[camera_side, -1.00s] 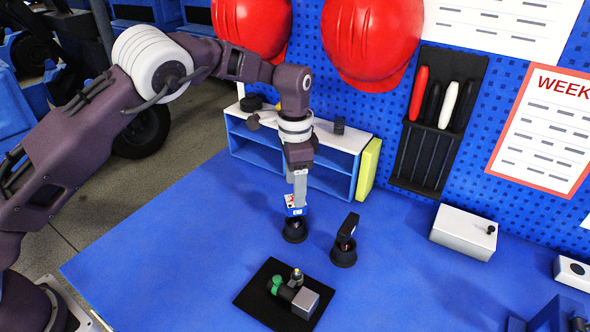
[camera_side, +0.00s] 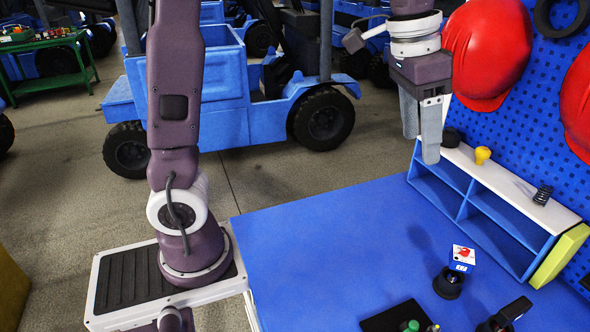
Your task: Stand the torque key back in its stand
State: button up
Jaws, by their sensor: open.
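A piece with a blue head (camera_side: 461,266) and a white face with a red mark stands in a black round stand (camera_side: 447,285), leaning a little. I take it for the torque key, but cannot be sure. A second, black-headed piece (camera_side: 515,308) is tilted in another round stand at the bottom edge, partly cut off. My gripper (camera_side: 420,150) is open and empty.
A blue and white shelf (camera_side: 480,205) with a yellow knob (camera_side: 482,155) and a black spring (camera_side: 543,195) stands behind the table. A black mat (camera_side: 385,320) with a green knob (camera_side: 412,326) is at the bottom. The table's left part (camera_side: 310,250) is clear.

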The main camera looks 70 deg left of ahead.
jog(key=s+a+f+n+t, duration=0.1)
jog(key=s+n, duration=0.1)
jog(key=s, duration=0.8)
jog(key=s+a+f+n+t+y, duration=0.1)
jog(key=s+a+f+t, duration=0.1)
jog(key=s, duration=0.9)
jog(key=shift+s+f+n, duration=0.15)
jog(key=shift+f+n, duration=0.15)
jog(key=shift+n, duration=0.1)
